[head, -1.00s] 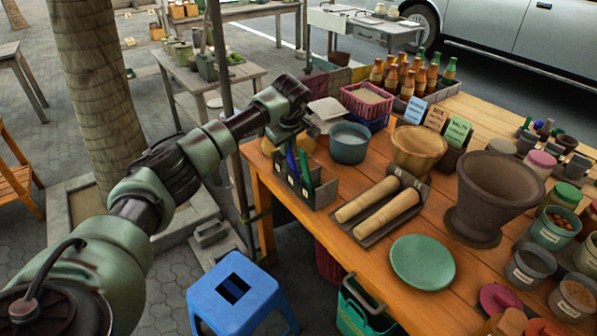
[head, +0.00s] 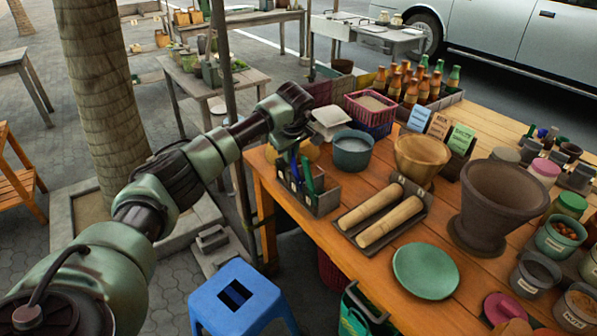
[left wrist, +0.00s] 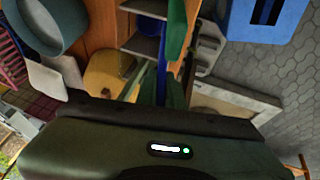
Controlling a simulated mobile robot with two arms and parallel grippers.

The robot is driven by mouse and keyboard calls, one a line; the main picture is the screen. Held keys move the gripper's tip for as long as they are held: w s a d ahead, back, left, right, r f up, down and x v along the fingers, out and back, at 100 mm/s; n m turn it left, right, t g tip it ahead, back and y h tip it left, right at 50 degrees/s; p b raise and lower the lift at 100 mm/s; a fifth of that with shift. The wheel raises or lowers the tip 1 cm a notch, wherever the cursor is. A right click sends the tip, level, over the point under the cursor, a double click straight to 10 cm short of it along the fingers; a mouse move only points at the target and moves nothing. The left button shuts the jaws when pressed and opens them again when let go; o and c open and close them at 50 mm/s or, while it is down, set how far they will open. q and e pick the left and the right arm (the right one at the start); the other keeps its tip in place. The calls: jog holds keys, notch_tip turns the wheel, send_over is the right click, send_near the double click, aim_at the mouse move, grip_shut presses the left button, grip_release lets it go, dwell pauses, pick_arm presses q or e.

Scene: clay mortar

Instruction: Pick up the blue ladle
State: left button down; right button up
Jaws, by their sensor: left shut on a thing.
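The blue ladle (head: 294,166) stands in a grey divided caddy (head: 327,203) at the near left corner of the wooden table. Only a narrow blue part shows below my left gripper (head: 288,146). That gripper comes down from above the caddy and is shut on the ladle's upper part; its fingertips are mostly hidden. A green utensil (head: 308,178) stands close beside the ladle in the same caddy. In the left wrist view the green utensil (left wrist: 177,28) shows beside blue parts, with the gripper body filling the bottom. My right gripper is not in view.
A blue-grey bowl (head: 352,153) and a yellowish rounded pot (head: 308,151) stand close behind the caddy. Two wooden pestles (head: 385,220) lie on a tray to its right. A pole (head: 226,90) rises left of the table. A blue stool (head: 238,300) stands on the ground in front.

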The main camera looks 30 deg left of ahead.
pick_arm(q)
notch_tip(320, 180, up, 20)
jog(key=b, duration=0.1)
dwell(0.5)
dwell(0.5)
dwell(2.4)
